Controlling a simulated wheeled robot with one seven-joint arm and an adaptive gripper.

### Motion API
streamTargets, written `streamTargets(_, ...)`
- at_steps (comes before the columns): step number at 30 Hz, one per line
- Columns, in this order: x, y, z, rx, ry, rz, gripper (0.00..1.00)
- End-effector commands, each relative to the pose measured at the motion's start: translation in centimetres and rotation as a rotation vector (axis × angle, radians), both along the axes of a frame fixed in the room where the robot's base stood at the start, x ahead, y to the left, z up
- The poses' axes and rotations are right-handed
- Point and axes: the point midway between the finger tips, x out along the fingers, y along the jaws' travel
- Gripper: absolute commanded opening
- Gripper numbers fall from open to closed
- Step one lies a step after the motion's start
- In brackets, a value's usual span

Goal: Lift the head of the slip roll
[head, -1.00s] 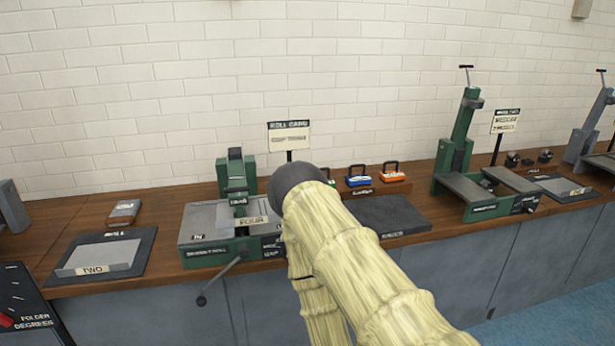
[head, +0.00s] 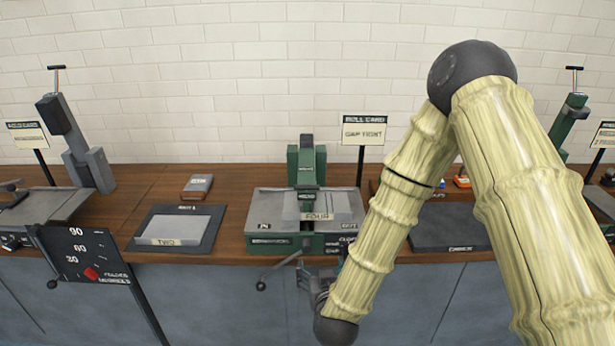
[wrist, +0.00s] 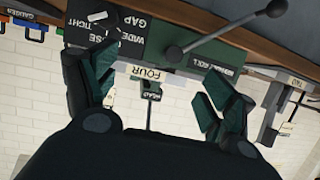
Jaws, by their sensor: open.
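The slip roll (head: 270,238) is a grey and green machine on the bench, with a tall green upright (head: 306,165) at its back. A sheet labelled "FOUR" (head: 335,206) lies on its bed, and a crank handle (head: 277,268) hangs at its front left. My gripper (head: 322,282) is low in front of the slip roll, below the bench's front edge, partly hidden by my arm. In the wrist view my gripper (wrist: 158,95) is open and empty, its green-tipped fingers spread apart. The slip roll's green front (wrist: 175,45) and crank ball (wrist: 276,9) show upside down beyond it.
A roll card sign (head: 364,132) stands behind right of the machine. A dark mat with a sheet labelled "TWO" (head: 172,228) lies to the left, and another dark mat (head: 450,228) to the right. A folder degrees board (head: 88,255) stands front left.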

Motion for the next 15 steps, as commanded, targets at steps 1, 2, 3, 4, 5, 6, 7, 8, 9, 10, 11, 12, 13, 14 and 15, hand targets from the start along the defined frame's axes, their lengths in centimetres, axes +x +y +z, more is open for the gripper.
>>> streamTargets(1, 1.4, 1.1, 4.2, 0.003, -0.081, -0.013, 0.84)
streamTargets(2, 2.1, 1.5, 6.1, 0.003, -0.123, -0.022, 0.84)
streamTargets(3, 2.7, 2.0, 8.3, 0.001, -0.172, -0.033, 0.84)
streamTargets(4, 3.1, 2.4, 9.8, 0.002, -0.204, -0.041, 0.84)
streamTargets(5, 3.4, 2.7, 11.1, 0.001, -0.233, -0.049, 0.84)
streamTargets(6, 3.8, 3.0, 12.6, 0.000, -0.266, -0.059, 0.84)
streamTargets(7, 4.0, 3.2, 13.5, 0.001, -0.285, -0.065, 0.84)
streamTargets(8, 4.1, 3.4, 14.2, 0.001, -0.302, -0.071, 0.84)
streamTargets(9, 4.3, 3.5, 15.0, 0.000, -0.318, -0.076, 0.84)
streamTargets(10, 4.4, 3.6, 15.4, -0.001, -0.327, -0.079, 0.84)
streamTargets(11, 4.5, 3.6, 15.7, -0.002, -0.334, -0.081, 0.84)
streamTargets(12, 4.7, 3.7, 16.0, -0.001, -0.339, -0.083, 0.84)
streamTargets(13, 4.8, 3.7, 16.1, -0.001, -0.341, -0.084, 0.84)
streamTargets(14, 5.1, 3.7, 16.1, -0.002, -0.342, -0.085, 0.84)
streamTargets(15, 5.5, 3.7, 16.1, -0.001, -0.342, -0.085, 0.84)
